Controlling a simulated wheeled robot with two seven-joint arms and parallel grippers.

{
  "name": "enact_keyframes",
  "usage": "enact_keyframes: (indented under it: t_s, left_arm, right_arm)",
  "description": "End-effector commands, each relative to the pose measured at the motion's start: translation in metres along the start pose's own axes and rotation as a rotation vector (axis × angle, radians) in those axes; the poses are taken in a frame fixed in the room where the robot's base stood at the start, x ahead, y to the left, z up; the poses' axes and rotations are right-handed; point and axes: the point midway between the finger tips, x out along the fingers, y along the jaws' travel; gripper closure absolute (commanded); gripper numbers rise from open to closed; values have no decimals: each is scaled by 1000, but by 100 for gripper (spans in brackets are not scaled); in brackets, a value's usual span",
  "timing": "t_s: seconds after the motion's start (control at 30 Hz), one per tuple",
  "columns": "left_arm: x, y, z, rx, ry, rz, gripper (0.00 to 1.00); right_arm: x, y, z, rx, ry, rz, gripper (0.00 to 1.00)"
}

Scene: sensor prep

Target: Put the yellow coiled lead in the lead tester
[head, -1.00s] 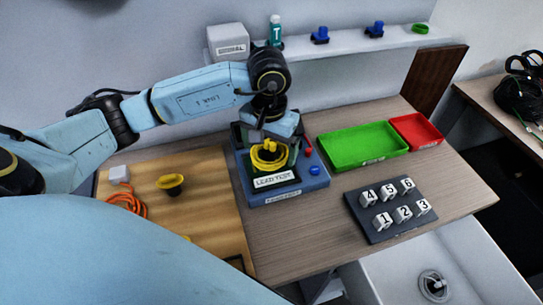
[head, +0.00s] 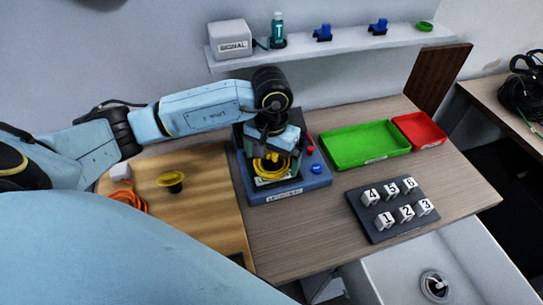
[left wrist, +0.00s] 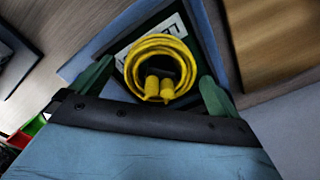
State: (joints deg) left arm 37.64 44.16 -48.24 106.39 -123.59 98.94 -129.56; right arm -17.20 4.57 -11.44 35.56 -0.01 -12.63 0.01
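The yellow coiled lead (head: 270,165) is a round coil with two yellow plugs. In the head view it is over the bed of the blue lead tester (head: 285,197), partly covering its white label. In the left wrist view the lead (left wrist: 160,65) is between the spread green fingers of my left gripper (left wrist: 156,78), with a gap showing at the left finger. The tester's dark bed and label (left wrist: 150,30) are behind it. I cannot tell whether the coil rests fully on the bed. In the head view my left gripper (head: 278,150) is low over the tester. My right gripper is not shown.
A green tray (head: 365,145) and a red tray (head: 420,130) are right of the tester. A dark block with numbered knobs (head: 392,210) is in front of them. A yellow funnel-like piece (head: 171,181) and an orange cable (head: 133,200) are on the wooden board at left.

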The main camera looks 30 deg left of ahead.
Motion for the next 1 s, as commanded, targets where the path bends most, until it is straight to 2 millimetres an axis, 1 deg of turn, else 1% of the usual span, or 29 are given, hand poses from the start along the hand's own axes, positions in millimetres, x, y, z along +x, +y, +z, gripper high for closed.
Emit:
enact_keyframes:
  t_s: [0.17,0.23,0.37,0.5,0.6,0.7,0.83,1.0]
  left_arm:
    - [-4,0,0,0,-1,0,0]
    - [-11,0,-1,0,3,0,0]
    - [-36,-1,-2,1,6,-2,0]
    - [-68,0,-2,0,7,0,0]
    - [-89,0,-1,0,6,0,0]
    - [-105,0,-1,0,4,-1,0]
    - [-118,0,0,0,2,0,0]
    - [-124,0,0,0,-1,-1,0]
  right_arm:
    - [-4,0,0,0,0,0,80]
    - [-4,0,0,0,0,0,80]
    - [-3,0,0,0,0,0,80]
    - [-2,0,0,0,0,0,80]
    - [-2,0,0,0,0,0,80]
    - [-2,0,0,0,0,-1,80]
    - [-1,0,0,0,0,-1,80]
    - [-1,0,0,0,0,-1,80]
